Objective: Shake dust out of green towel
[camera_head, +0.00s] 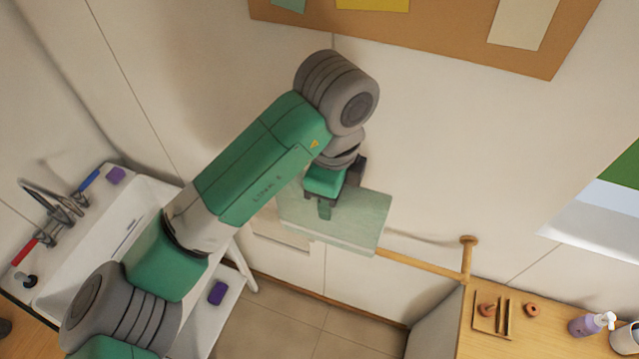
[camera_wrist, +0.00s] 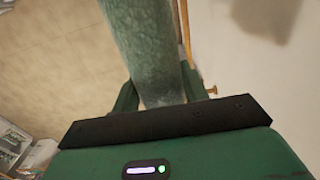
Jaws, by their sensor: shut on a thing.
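The pale green towel (camera_head: 358,225) hangs by the wall at the wooden rail (camera_head: 420,262). My gripper (camera_head: 325,207) is shut on its upper part from above. In the wrist view the towel (camera_wrist: 148,45) runs from between the fingers of my gripper (camera_wrist: 160,92) toward the top of the picture. The rail (camera_wrist: 187,30) shows just right of the towel there. I cannot tell whether the towel still rests on the rail, since the towel covers that stretch of it.
A white sink (camera_head: 120,235) with taps stands at the left. A wooden counter (camera_head: 550,340) at the lower right holds a purple pump bottle (camera_head: 585,325). A corkboard (camera_head: 450,35) is on the wall above. Tiled floor (camera_head: 300,315) lies open below the towel.

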